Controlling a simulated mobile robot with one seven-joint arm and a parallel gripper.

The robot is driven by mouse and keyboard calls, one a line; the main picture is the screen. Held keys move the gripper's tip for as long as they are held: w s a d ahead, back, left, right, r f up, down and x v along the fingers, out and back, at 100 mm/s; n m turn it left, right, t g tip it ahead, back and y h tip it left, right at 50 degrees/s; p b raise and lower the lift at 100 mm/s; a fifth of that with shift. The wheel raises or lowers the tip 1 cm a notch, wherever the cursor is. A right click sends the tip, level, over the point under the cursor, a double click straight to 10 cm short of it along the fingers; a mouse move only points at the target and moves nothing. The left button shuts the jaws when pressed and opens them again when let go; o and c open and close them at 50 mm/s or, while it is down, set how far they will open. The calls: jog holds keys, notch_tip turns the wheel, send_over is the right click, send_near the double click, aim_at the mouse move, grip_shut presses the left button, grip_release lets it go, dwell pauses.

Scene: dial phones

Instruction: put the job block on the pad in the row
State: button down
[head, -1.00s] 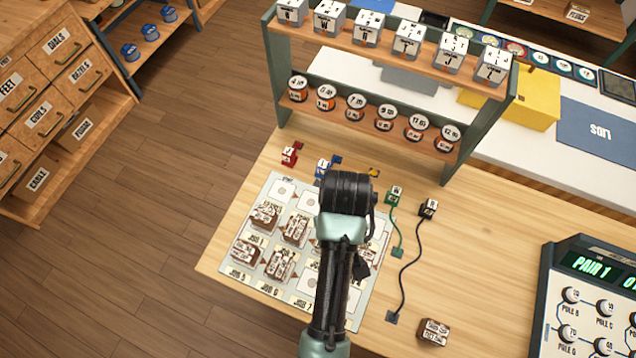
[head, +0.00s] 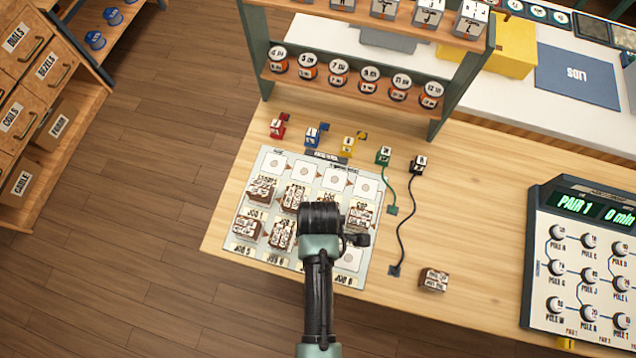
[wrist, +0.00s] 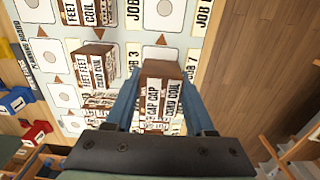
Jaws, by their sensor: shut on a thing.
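My gripper (head: 322,225) is over the middle of the pale job mat (head: 372,262) in the head view, its fingers hidden under the wrist. In the wrist view my gripper (wrist: 158,82) is shut on a brown block (wrist: 160,98) with white labels reading CAP and COIL. The held block lies between the JOB 3 and JOB 7 labels in that view; whether it touches the mat cannot be told. Several similar labelled blocks stand on the mat, among them one (head: 262,188) at upper left and one (head: 282,234) in the lower row. The top row of circle pads (head: 334,178) is bare.
A similar block (head: 434,280) lies right of the mat. Small red (head: 277,128), blue (head: 312,136), yellow (head: 347,146), green (head: 383,155) and black (head: 418,165) pieces stand behind it, some with cords. A shelf rack (head: 445,95) rises behind; a dial panel (head: 585,255) stands right.

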jog(key=shift+f, duration=2.15)
jog(key=shift+f, duration=0.15)
jog(key=shift+c, duration=1.3)
grip_release()
